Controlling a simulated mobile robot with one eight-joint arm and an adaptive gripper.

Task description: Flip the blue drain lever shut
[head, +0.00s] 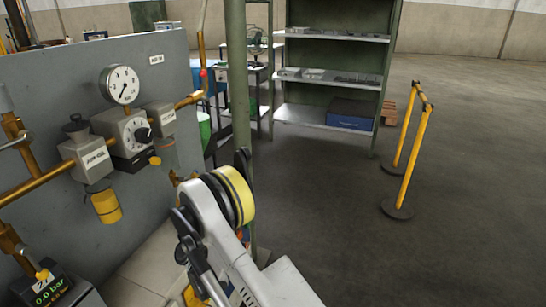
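No blue drain lever can be made out in the head view. The panel (60,85) at the left carries brass pipework, a round white dial gauge (122,84), and a grey regulator block (128,132) with a black knob. Yellow-capped fittings (106,206) hang below the pipe. My white arm with a yellow and black ring reaches up in the lower middle, in front of the panel's right end. Dark jointed parts beside it look like my gripper (190,245). Its fingertips are not clear, and I see nothing held. My arm hides part of the area behind it.
A green post (238,80) stands just behind my arm. A digital readout (46,290) shows 0.0 bar at lower left. A grey shelf unit (335,38) with a blue case (350,114) stands behind. A yellow barrier (411,155) stands at right. The floor around it is open.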

